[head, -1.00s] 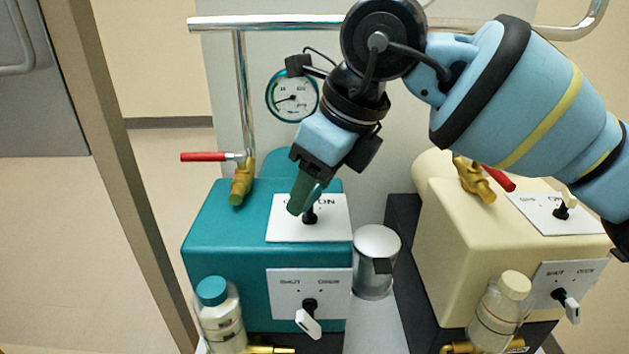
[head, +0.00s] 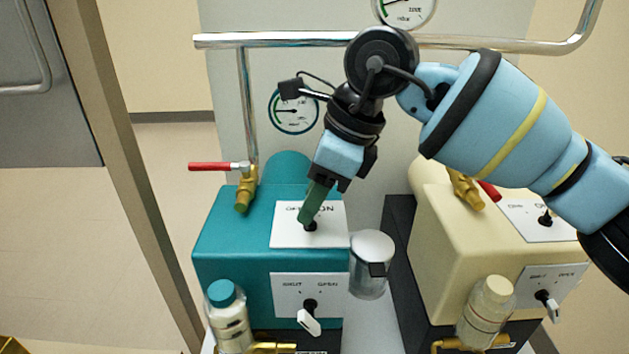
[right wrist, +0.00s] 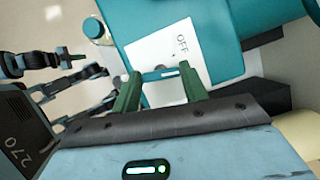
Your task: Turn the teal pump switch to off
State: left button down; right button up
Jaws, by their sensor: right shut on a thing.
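The teal pump (head: 230,235) stands left of centre in the head view, with a white switch plate (head: 285,237) on its top marked OFF at left and ON at right. The black switch base (head: 310,226) shows just below my right gripper (head: 310,208). The fingers hide which way the handle points in the head view. Dark jointed parts at the left of the wrist view may be my left gripper (right wrist: 65,65).
A cream pump (head: 455,235) with its own switches stands at right. A metal cup (head: 371,255) sits between the pumps. A shut/open valve plate (head: 290,285), a capped bottle (head: 227,318) and a red-handled valve (head: 215,167) are nearby. A metal rail (head: 290,40) crosses behind.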

jog(key=shift+r+n+p, duration=0.15)
jog(key=shift+n+p, duration=0.25)
jog(key=shift+n, duration=0.1)
jog(key=shift+w+n+g+p, duration=0.1)
jog(key=shift+n+g+p, duration=0.2)
jog(key=shift+n+g, duration=0.1)
pick_arm(q)
jog(key=shift+s+d+r, duration=0.15)
jog(key=shift+s+r, duration=0.35)
jog(key=shift+s, duration=0.35)
jog(key=shift+w+r, duration=0.1)
jog(key=shift+w, duration=0.15)
pick_arm(e)
jog(key=o, duration=0.9)
jog(key=shift+o, duration=0.4)
